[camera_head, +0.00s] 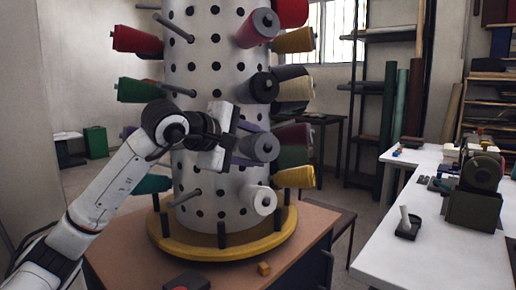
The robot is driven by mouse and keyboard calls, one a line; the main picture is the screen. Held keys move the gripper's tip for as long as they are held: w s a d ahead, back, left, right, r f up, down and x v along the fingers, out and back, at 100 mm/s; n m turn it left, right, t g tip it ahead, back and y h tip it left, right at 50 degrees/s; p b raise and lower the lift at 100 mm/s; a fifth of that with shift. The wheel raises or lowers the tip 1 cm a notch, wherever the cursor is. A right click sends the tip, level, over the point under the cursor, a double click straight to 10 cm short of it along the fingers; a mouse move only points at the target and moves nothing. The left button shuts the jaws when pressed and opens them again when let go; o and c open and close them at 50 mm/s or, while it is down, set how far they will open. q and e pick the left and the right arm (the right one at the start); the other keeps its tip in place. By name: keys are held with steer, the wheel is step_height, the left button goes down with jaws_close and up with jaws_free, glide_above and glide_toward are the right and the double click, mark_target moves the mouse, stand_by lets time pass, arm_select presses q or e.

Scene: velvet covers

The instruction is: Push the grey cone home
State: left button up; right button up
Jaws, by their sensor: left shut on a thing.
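A grey cone (262,147) with a slight violet tint sticks out from the front of the white pegged drum, its round end facing forward and right. My left gripper (225,140) reaches in from the left and is shut against the rear part of this cone. The fingers hide part of the cone and its peg, so I cannot tell how far on the peg it sits. A paler, whitish cone (262,201) sits lower on the drum, apart from the gripper. My right gripper is not in view.
The white drum (205,70) carries several coloured cones and bare pegs, and stands on a yellow round base (225,247) on a brown table (120,262). A white table (440,250) with tools stands at right.

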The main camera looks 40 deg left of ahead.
arm_select(q)
steer(key=shift+w+a, duration=0.1)
steer(key=shift+a, duration=0.3)
steer(key=o, duration=1.2)
steer(key=shift+c, duration=0.2)
steer(key=b+v, duration=0.1)
steer(key=v, duration=0.9)
steer(key=shift+s, duration=0.2)
